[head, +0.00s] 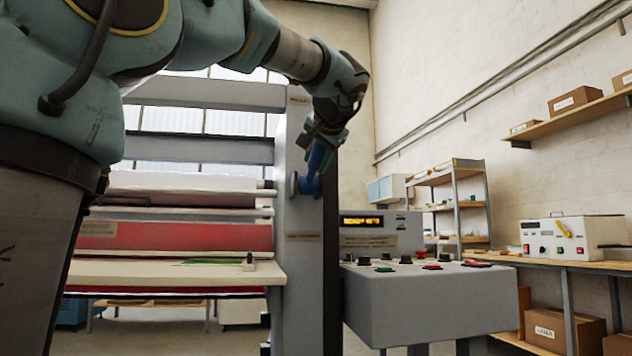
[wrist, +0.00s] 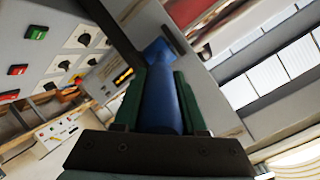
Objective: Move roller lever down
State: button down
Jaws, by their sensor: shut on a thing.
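The roller lever (head: 317,159) is blue and sits on the right-hand upright of the laminator (head: 297,240). It points up and slightly right from its round blue pivot (head: 308,184). My gripper (head: 322,141) is at the lever's upper end in the head view. In the wrist view, the blue lever (wrist: 160,100) lies lengthwise between the two green fingers of my gripper (wrist: 160,98), which are shut on it. The lever's pivot end shows beyond the fingertips. In the head view, my gripper partly hides the lever's top.
A grey control console (head: 430,300) with knobs and buttons stands right of the upright, below my gripper. A lit display (head: 362,221) is behind it. Red and white rollers (head: 170,236) are to the left. A workbench (head: 570,264) and shelves are farther right.

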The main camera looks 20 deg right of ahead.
jog(key=shift+s+f+t+b, duration=0.2)
jog(key=shift+f+t+b, duration=0.45)
jog(key=shift+b, duration=1.65)
jog(key=shift+c, duration=2.3)
grip_release()
jog(key=v, duration=1)
jog(key=shift+s+f, duration=0.15)
jog(key=shift+s, duration=0.3)
jog(key=shift+s+a, duration=0.1)
jog(key=shift+a, duration=0.05)
